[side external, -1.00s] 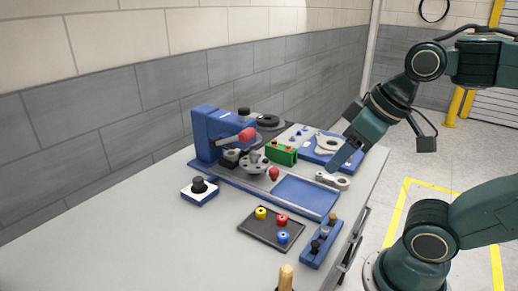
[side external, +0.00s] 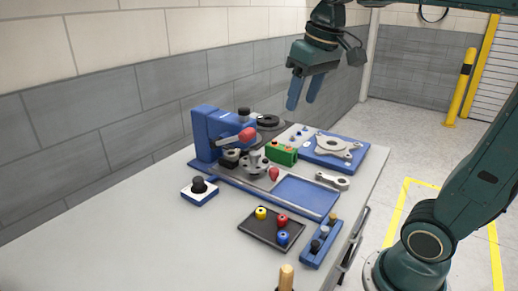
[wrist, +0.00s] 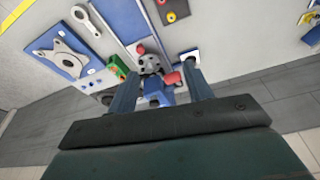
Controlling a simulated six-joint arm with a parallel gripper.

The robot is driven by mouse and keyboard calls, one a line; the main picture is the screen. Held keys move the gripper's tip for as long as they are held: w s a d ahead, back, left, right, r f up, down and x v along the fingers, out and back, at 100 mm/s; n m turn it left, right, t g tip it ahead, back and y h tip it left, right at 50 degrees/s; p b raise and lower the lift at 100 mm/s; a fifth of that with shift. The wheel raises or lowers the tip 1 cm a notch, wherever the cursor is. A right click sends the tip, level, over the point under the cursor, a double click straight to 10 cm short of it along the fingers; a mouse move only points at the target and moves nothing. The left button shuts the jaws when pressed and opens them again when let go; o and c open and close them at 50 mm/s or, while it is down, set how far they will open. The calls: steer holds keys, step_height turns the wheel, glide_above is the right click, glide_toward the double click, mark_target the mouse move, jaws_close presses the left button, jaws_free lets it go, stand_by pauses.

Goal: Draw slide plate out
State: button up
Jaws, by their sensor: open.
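The blue press fixture (side external: 204,135) stands at the back of the bench with a red ball lever (side external: 247,135). A grey slide plate (side external: 262,183) lies on its long blue base, with a round metal part (side external: 253,163) and a small red knob (side external: 274,174) on it. A flat blue panel (side external: 305,194) lies to its right. My gripper (side external: 300,103) is open and empty, high above the fixture. In the wrist view its fingers (wrist: 162,78) frame the fixture, whose red knob (wrist: 140,49) shows beyond them; the plate is partly hidden there.
A green block (side external: 283,154) and a blue board with a metal plate (side external: 332,147) stand behind. A link-shaped part (side external: 332,181) lies on the right. A dark tray of coloured rings (side external: 271,229) and a blue rack (side external: 321,243) lie in front.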

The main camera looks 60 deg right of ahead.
steer(key=w+d+f+m+g, duration=0.2)
steer(key=w+d+f+g, duration=0.1)
steer(key=w+d, duration=0.7)
glide_above(274, 169)
step_height(274, 169, down, 12)
steer(key=shift+r+m+y, duration=0.25)
steer(key=shift+m+y, duration=0.05)
steer(key=shift+a, duration=0.1)
step_height(274, 169, down, 14)
steer(key=shift+r, duration=0.1)
stand_by(0.8)
jaws_close()
